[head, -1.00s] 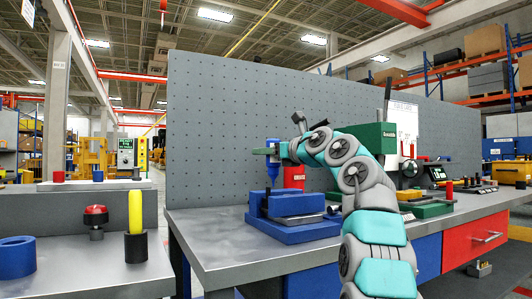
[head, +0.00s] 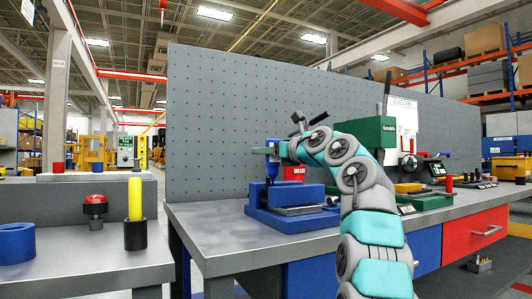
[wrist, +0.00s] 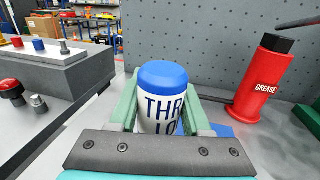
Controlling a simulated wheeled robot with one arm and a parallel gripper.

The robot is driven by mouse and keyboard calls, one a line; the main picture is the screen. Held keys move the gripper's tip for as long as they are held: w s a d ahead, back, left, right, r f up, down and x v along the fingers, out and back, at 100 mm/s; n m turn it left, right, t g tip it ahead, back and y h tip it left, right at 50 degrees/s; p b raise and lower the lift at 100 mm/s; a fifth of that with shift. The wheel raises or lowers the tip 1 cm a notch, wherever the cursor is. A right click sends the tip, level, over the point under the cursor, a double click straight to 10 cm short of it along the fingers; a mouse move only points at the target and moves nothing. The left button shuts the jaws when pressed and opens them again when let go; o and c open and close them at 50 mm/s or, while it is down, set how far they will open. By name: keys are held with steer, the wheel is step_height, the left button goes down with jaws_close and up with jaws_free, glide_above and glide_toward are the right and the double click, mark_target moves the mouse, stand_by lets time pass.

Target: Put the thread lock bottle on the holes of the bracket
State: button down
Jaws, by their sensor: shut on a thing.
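The thread lock bottle (wrist: 162,105) is held between the green fingers of my gripper (wrist: 165,118). In the wrist view it shows a blue end up and a white label reading "THR LO". In the head view the bottle (head: 272,170) is upright, with its narrow blue tip down, over the back left of a blue fixture block (head: 290,222). A grey metal part (head: 300,210), apparently the bracket, lies on this block. Its holes cannot be made out. Whether the bottle's tip touches anything is unclear.
A red grease canister (wrist: 262,80) stands right of the bottle, in front of the grey pegboard (head: 225,120). A green machine (head: 378,133) stands further right on the bench. A side table at left holds a red button (head: 95,205), a yellow cylinder (head: 135,198) and a blue ring (head: 16,243).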

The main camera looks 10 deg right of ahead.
steer(key=shift+f+b, duration=0.35)
stand_by(1.2)
step_height(320, 180, up, 7)
steer(key=p, duration=0.7)
stand_by(0.3)
steer(key=shift+d, duration=0.1)
stand_by(0.4)
